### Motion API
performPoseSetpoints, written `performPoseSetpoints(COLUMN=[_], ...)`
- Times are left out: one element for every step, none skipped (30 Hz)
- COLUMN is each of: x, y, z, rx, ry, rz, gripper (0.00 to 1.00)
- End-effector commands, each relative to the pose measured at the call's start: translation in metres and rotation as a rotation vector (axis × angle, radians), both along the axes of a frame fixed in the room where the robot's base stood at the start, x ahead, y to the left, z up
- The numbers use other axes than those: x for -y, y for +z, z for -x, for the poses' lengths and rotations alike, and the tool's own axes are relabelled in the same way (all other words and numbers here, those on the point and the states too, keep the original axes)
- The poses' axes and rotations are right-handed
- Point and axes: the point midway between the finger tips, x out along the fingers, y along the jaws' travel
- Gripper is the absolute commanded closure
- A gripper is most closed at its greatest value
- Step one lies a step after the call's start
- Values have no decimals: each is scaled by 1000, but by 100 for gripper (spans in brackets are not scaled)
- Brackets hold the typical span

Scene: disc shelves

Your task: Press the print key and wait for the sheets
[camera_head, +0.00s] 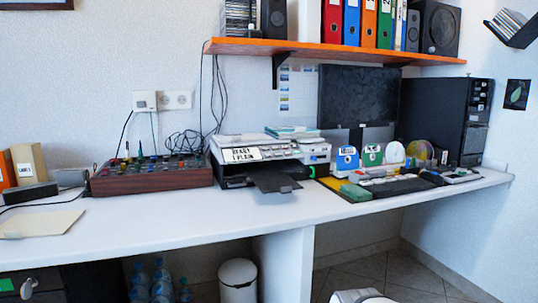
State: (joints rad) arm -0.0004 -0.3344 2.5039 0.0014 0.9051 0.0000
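The printer (308,154) stands on the white desk, a little right of the middle, grey and white with a dark lower body. My gripper is not in view.
A brown box with knobs (150,178) stands left of the printer. Discs, a keyboard (395,188) and a dark computer tower (470,120) stand to the right. An orange shelf (330,52) with binders hangs above. The front strip of the desk (190,222) is clear.

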Motion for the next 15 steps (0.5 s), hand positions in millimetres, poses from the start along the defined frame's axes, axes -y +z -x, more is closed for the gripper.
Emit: performPoseSetpoints(x=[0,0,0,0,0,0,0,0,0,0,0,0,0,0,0], y=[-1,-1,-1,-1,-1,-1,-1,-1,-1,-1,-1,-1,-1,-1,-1], z=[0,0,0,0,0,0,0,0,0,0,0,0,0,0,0], rx=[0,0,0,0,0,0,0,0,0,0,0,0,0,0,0], ry=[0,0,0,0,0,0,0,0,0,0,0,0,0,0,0], rz=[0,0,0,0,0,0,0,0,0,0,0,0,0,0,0], gripper=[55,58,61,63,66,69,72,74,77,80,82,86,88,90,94])
